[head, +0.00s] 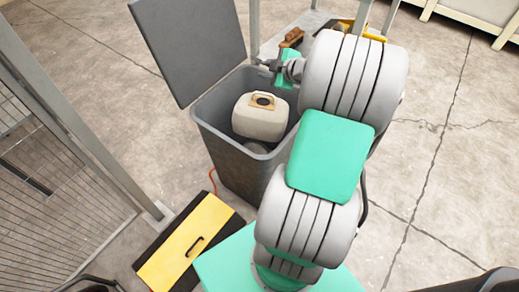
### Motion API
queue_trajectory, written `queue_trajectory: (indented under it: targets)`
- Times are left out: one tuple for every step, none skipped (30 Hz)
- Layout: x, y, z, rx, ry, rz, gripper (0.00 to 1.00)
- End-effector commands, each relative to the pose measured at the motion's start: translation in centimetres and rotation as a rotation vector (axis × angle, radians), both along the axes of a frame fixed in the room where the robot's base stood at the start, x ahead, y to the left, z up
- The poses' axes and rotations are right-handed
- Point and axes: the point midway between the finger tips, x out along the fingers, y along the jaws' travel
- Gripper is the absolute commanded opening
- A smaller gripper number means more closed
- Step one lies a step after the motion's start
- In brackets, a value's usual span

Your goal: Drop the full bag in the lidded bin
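The lidded bin (240,166) is a dark grey open-topped box, and its lid (192,45) stands raised at the back left. My gripper (264,63) is small and dark at the bin's far rim, above and apart from the bag's tan loop. Its fingers are too small to tell whether they are open. My arm covers the bin's right side.
A yellow panel with a black handle (188,244) lies in front of the bin. A mesh fence with a grey post (75,110) stands at the left. A brown object (292,38) is behind the bin by a metal frame. The concrete floor at the right is clear.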

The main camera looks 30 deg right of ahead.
Motion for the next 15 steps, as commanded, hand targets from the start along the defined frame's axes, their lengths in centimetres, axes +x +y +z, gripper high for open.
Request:
queue_trajectory:
  targets:
    - [0.0, 0.0, -0.1, 0.001, 0.001, 0.000, 0.30]
    - [0.0, 0.0, -0.1, 0.001, 0.001, 0.000, 0.32]
    - [0.0, 0.0, -0.1, 0.001, 0.002, 0.001, 0.35]
    - [0.0, 0.0, -0.1, 0.001, 0.002, 0.000, 0.35]
    - [0.0, 0.0, -0.1, 0.002, 0.002, -0.001, 0.35]
    - [0.0, 0.0, -0.2, 0.002, 0.003, 0.000, 0.35]
    - [-0.1, 0.0, -0.2, 0.003, 0.003, -0.001, 0.35]
    - [-0.1, 0.1, -0.2, 0.003, 0.003, -0.001, 0.35]
    - [-0.1, 0.1, -0.4, 0.005, 0.007, 0.000, 0.35]
    - [-0.2, 0.1, -0.4, 0.005, 0.007, 0.000, 0.35]
    - [-0.2, 0.1, -0.3, 0.005, 0.006, -0.001, 0.35]
    - [-0.5, 0.0, -0.1, 0.004, 0.006, -0.002, 0.35]
    - [-0.7, -0.1, 0.1, 0.003, 0.005, -0.004, 0.35]
    - [-1.1, -0.1, 0.4, 0.002, 0.005, -0.003, 0.35]
    - [-1.7, -0.2, 0.8, 0.002, 0.004, -0.004, 0.35]
